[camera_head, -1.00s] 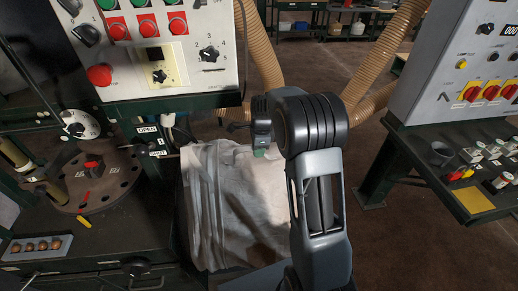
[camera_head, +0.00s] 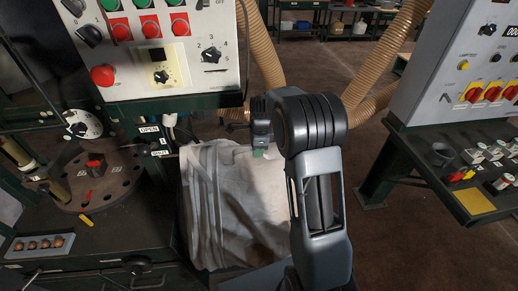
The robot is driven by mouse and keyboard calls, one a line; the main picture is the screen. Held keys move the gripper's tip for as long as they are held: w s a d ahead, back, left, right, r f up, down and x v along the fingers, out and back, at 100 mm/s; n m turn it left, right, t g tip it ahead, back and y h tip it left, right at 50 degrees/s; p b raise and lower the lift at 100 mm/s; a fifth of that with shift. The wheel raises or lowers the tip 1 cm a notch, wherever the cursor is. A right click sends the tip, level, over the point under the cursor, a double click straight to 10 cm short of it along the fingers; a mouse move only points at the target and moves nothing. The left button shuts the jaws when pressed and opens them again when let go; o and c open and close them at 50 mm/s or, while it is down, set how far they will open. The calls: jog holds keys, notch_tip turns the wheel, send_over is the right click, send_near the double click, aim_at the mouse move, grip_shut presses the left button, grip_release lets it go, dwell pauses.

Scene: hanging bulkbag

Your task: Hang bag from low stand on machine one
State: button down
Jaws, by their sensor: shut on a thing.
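A large whitish bulk bag (camera_head: 235,205) hangs in the middle of the view, beside the green machine's bench. My gripper (camera_head: 259,150) is at the bag's top right edge, mostly hidden by my own wrist. It is shut on the bag; the fingertips and the gripped part are not clearly visible. The machine on the left has a grey control panel (camera_head: 150,50) with green and red buttons and a red knob. OPEN and SHUT labels sit by a lever close to the bag's top left. I cannot tell whether the bag touches a hook.
A dark bench with a round flanged plate (camera_head: 105,190) and a small tray of round brass-coloured pieces (camera_head: 40,246) is at left. Another machine panel (camera_head: 465,60) with a bench stands at right. Ribbed tan hoses (camera_head: 262,50) run behind. Brown floor is open between.

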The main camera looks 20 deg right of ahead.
aim_at(245, 150)
jog(key=shift+w+a+r+p, duration=0.1)
jog(key=shift+w+a+p, duration=0.1)
jog(key=shift+a, duration=0.75)
jog(key=shift+w+a+p, duration=0.1)
jog(key=shift+w+a, duration=0.1)
jog(key=shift+a, duration=0.95)
jog(key=shift+f+b, duration=0.6)
jog(key=shift+f, duration=0.7)
jog(key=shift+a, duration=0.1)
dwell(1.1)
jog(key=c, duration=1.1)
grip_release()
jog(key=shift+a, duration=0.2)
jog(key=o, duration=0.3)
jog(key=shift+d, duration=0.2)
jog(key=shift+f, duration=0.1)
jog(key=shift+d, duration=0.1)
